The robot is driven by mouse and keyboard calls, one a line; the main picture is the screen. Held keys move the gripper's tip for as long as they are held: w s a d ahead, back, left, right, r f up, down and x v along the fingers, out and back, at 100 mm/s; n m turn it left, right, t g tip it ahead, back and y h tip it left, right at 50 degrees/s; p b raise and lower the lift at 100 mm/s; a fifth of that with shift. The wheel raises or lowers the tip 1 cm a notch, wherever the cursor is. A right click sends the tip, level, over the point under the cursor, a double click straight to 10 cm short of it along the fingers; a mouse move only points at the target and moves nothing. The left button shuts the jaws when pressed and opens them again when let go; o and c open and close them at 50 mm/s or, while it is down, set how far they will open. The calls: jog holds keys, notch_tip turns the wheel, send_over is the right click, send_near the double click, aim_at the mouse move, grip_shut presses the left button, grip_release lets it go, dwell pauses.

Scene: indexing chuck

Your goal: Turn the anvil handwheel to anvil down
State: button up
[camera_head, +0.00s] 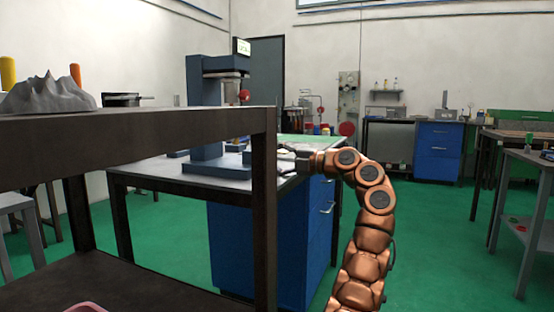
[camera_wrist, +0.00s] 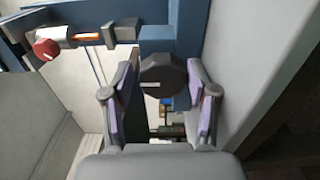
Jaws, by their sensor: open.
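The anvil handwheel looks to be the dark faceted knob (camera_wrist: 163,86) with a short white mark, in the middle of the wrist view, on a blue machine part (camera_wrist: 156,40). My gripper (camera_wrist: 162,72) is open, with a lilac-padded finger on each side of this knob. I cannot tell whether either pad touches it. In the head view my gripper (camera_head: 284,161) is at the workbench, right of the blue press (camera_head: 206,86). The dark shelf post partly hides the space between them, and the handwheel cannot be made out there.
A red knob (camera_wrist: 46,49) on a shaft shows at upper left in the wrist view. A dark shelf (camera_head: 150,128) stands close in front, left of my arm. The workbench (camera_head: 160,177) has blue drawers (camera_head: 245,245).

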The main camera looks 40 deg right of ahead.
jog(key=shift+w+f+m, duration=0.1)
jog(key=shift+f+m, duration=0.15)
jog(key=shift+m, duration=0.05)
